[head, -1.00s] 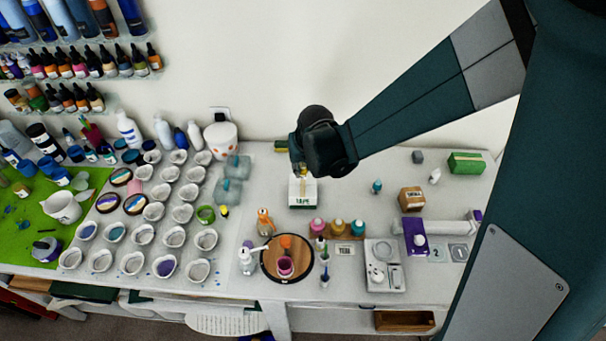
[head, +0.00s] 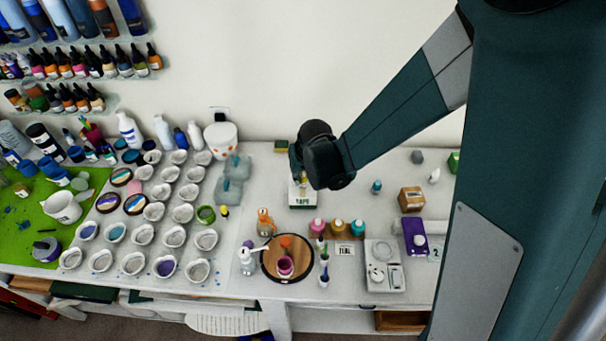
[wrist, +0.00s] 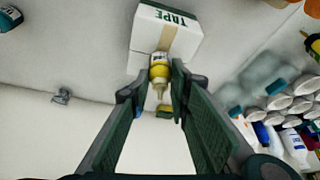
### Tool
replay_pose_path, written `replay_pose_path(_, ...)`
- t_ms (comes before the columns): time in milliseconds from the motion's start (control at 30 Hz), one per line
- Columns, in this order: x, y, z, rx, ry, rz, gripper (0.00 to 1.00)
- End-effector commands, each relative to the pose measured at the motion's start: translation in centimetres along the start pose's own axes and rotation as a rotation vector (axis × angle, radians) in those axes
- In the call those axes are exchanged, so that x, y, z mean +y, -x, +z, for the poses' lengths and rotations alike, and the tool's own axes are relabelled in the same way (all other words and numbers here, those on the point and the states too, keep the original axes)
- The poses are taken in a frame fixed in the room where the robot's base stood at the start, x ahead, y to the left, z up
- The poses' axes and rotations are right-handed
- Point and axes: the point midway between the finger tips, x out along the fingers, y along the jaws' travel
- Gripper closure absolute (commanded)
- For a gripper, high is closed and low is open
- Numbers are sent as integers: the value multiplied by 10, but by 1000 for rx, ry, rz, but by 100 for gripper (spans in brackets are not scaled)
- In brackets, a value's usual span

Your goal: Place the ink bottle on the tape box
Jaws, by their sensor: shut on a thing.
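The ink bottle (wrist: 160,73) is yellow with a white band and a narrow pale tip, seen in the wrist view. My gripper (wrist: 157,88) is shut on it, one finger on each side. The white tape box (head: 302,198), marked TAPE, stands on the table below my gripper in the head view. In the wrist view the tape box (wrist: 166,33) has a tan strip, and the bottle overlaps its near part. I cannot tell whether the bottle touches the box. In the head view my gripper (head: 303,182) largely hides the bottle.
A rack with pink, yellow and teal bottles (head: 338,227) stands in front of the box. A round wooden board (head: 270,268) lies front left, a scale (head: 384,265) front right. Several white cups (head: 174,236) fill the left. A brown box (head: 411,199) stands right.

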Motion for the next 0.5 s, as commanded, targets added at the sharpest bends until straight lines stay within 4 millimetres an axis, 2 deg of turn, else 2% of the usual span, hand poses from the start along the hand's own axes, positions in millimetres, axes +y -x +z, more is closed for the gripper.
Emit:
replay_pose_path(467, 0, -4, 2, 0, 0, 0, 94)
replay_pose_path(500, 0, -4, 2, 0, 0, 0, 76)
